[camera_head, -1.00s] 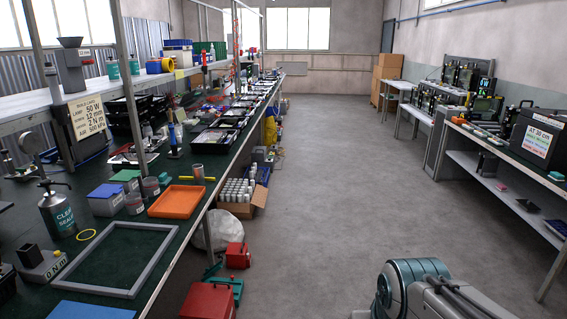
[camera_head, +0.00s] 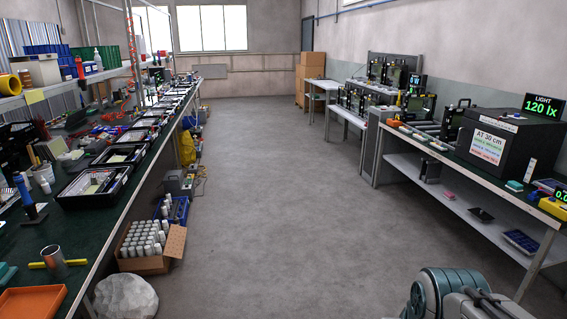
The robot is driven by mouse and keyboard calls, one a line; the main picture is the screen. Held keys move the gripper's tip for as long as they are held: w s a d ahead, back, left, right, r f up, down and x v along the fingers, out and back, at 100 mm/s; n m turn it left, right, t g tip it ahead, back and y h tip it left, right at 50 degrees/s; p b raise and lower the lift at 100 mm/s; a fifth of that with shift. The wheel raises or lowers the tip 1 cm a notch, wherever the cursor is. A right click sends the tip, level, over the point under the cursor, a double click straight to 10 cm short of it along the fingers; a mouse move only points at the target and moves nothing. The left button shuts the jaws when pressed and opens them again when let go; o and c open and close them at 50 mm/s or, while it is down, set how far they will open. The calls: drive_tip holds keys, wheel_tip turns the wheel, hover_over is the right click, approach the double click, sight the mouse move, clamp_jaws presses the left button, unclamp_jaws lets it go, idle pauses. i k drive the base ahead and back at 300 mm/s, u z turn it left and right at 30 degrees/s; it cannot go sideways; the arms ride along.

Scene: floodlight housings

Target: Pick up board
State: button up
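I cannot single out the board. On the long green-topped bench (camera_head: 101,226) at left stands a row of black open housings or trays. The nearest black tray (camera_head: 66,197) holds pale flat pieces and small upright parts, too small to identify. Another black tray (camera_head: 98,160) behind it also holds a pale flat piece. My gripper is out of view.
A right bench carries a black light-test box (camera_head: 483,140). An orange tray (camera_head: 33,304) is at lower left. The grey aisle (camera_head: 265,190) between is clear.

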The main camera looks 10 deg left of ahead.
sight(115, 158)
drive_tip(key=u, duration=0.05)
drive_tip(key=i, duration=1.65)
drive_tip(key=u, duration=0.9)
drive_tip(key=i, duration=1.45)
drive_tip(key=u, duration=1.05)
drive_tip(key=i, duration=0.35)
drive_tip(key=z, duration=0.45)
drive_tip(key=k, duration=0.65)
drive_tip(key=z, duration=0.9)
drive_tip(key=i, duration=2.85)
drive_tip(key=u, duration=0.6)
drive_tip(key=i, duration=1.25)
drive_tip(key=u, duration=1)
